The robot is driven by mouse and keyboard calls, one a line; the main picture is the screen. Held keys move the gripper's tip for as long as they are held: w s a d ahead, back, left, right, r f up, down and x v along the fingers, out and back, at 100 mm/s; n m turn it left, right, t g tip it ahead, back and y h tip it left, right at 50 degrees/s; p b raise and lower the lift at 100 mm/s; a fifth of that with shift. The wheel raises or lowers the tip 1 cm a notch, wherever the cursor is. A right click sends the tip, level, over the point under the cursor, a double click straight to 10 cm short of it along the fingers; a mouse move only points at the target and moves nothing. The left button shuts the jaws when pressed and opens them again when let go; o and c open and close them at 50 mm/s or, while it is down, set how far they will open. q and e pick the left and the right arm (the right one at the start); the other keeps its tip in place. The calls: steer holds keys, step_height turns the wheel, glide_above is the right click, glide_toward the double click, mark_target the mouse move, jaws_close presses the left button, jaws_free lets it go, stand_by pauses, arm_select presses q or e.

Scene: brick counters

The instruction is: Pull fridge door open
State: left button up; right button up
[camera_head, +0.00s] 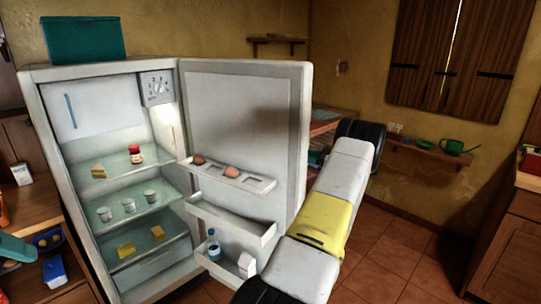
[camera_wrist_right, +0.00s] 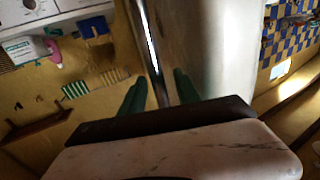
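The white fridge (camera_head: 52,105) stands at the left in the head view. Its door (camera_head: 240,110) is wide open, swung to the right, with its inner face and shelves showing. My right arm reaches up along the door's outer side, and the door hides its gripper in the head view. In the right wrist view, the two green fingers of my right gripper (camera_wrist_right: 160,90) stand on either side of a metal bar handle (camera_wrist_right: 148,45). Small gaps show between bar and fingers, so the gripper looks open around the handle.
Eggs (camera_head: 231,171) and a bottle (camera_head: 213,245) sit in the door shelves. Cups and food stand on the fridge's inner shelves. A teal box (camera_head: 84,40) is on top. A wooden counter (camera_head: 50,205) is at left, another (camera_head: 510,235) at right. Tiled floor (camera_head: 395,255) is clear between.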

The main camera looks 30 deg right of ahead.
steer(key=v, duration=0.7)
steer(key=shift+s+d, duration=0.2)
steer(key=shift+s, duration=0.15)
stand_by(0.4)
